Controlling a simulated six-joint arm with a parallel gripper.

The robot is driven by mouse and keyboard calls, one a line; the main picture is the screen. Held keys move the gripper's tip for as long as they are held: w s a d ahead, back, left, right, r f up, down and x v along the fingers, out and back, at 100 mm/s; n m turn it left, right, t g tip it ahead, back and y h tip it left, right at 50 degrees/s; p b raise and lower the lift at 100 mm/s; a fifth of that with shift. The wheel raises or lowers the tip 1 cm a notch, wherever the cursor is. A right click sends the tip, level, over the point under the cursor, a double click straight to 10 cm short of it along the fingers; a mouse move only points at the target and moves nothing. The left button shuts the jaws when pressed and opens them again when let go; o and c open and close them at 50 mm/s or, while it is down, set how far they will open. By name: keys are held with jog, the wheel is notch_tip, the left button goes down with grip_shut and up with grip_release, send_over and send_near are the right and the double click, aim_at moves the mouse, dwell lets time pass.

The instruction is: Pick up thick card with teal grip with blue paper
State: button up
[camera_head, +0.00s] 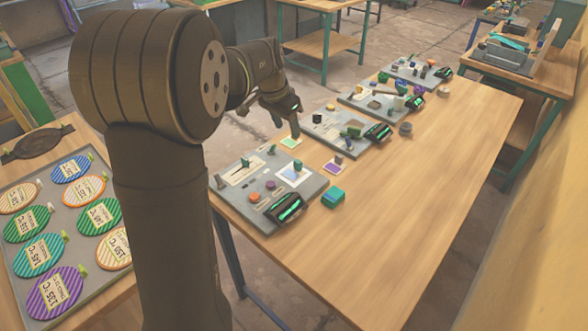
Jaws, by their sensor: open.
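A white card with a pale blue sheet (291,177) lies on the right part of the nearest grey station plate (236,203), with a small teal grip standing on it. My gripper (287,118) hangs in the air behind this plate, up and left of the card in the picture. It is open, and I see nothing between its fingers.
Several similar grey stations run back along the wooden table (415,190). A teal-green block (333,196) and a dark device (287,208) sit at the near station. A tray (75,285) of striped discs stands left. The table's right side is clear.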

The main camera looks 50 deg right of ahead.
jog(key=a+h, duration=0.1)
jog(key=a, duration=0.1)
send_near(297, 161)
jog(key=shift+h, duration=0.3)
jog(key=x, duration=1)
jog(key=shift+a+f, duration=0.15)
jog(key=shift+a, duration=0.05)
grip_shut()
